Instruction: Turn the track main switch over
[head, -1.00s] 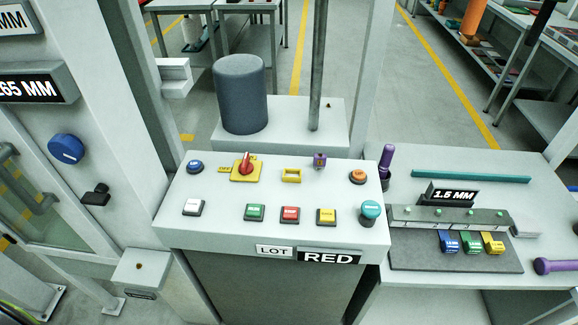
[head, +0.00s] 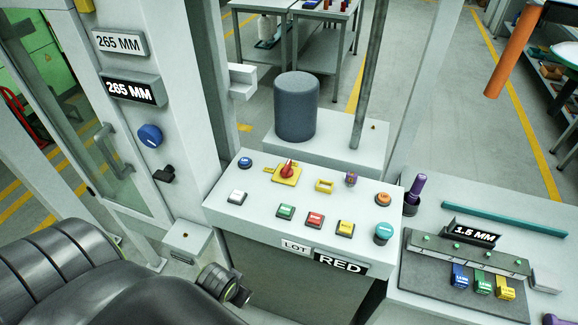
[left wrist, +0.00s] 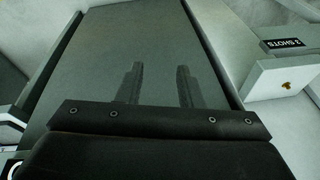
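A red rotary handle on a yellow plate (head: 287,171), which looks like the main switch, sits at the back left of the sloped control panel (head: 250,213). Its lettering is too small to read. The handle stands roughly upright in the picture. My left arm comes in at the lower left, below and left of the panel; its fingers do not show in the head view. In the left wrist view my left gripper (left wrist: 158,85) has two fingers apart with nothing between them, before a grey surface. My right gripper is not in view.
The panel also has a blue button (head: 245,162), a yellow frame (head: 324,186), an orange button (head: 383,199) and several coloured buttons. A dark cylinder (head: 296,107) and a metal post (head: 369,75) stand behind. A small box (head: 187,237) is at the panel's left.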

